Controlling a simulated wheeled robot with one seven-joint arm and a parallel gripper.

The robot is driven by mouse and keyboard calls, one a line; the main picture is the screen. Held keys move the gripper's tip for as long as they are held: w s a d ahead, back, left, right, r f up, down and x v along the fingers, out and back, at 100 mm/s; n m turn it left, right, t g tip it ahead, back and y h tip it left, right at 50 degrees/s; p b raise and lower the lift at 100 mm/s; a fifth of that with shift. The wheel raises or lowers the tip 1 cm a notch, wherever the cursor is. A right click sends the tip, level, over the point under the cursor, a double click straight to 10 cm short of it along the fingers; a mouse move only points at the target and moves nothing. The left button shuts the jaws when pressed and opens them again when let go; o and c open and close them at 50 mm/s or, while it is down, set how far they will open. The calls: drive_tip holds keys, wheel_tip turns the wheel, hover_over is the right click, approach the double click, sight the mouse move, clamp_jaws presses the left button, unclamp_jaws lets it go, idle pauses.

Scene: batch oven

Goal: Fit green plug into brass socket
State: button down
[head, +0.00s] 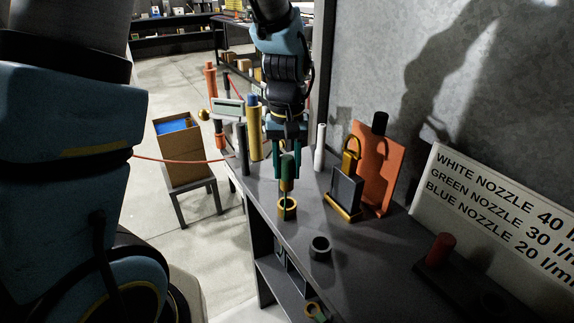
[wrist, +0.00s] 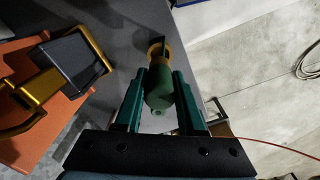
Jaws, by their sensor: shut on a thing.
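The green plug (head: 287,168) is upright between the fingers of my gripper (head: 287,174), which is shut on it. A brass-coloured part shows at its lower end in the head view. The brass socket (head: 288,208), a short ring-shaped cup, stands on the grey bench just below the plug. In the wrist view, the plug (wrist: 160,86) lies between the teal fingers (wrist: 162,88), and the brass socket (wrist: 157,52) shows behind its far end, partly hidden by it. I cannot tell whether plug and socket touch.
A dark ring (head: 320,248) sits on the bench (head: 375,265) near the socket. A brass-framed block (head: 346,188) and an orange panel (head: 378,165) stand to the right. A white cylinder (head: 320,147) and a yellow cylinder (head: 254,132) stand behind. The bench's left edge is close to the socket.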

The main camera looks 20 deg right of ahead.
sight(287, 157)
drive_tip(key=shift+f+b, duration=1.3)
drive_tip(key=shift+f, duration=1)
drive_tip(key=shift+f+b, duration=0.75)
drive_tip(key=shift+f, duration=0.6)
idle(0.8)
drive_tip(key=shift+c, duration=2.1)
unclamp_jaws()
drive_tip(key=shift+r, duration=0.1)
wheel_tip(287, 157, up, 11)
drive_tip(key=shift+f+b, duration=0.15)
drive_tip(key=shift+b, duration=0.7)
drive_tip(key=a+f+n, duration=0.1)
drive_tip(key=a+f, duration=0.2)
drive_tip(key=a, duration=0.9)
drive_tip(key=w+a+f+n+t, duration=0.1)
drive_tip(key=a+f, duration=0.2)
drive_tip(key=a, duration=1)
drive_tip(key=shift+w+a+n+t, duration=0.15)
drive_tip(key=shift+w+n+t, duration=0.05)
drive_tip(key=shift+n+t, duration=0.1)
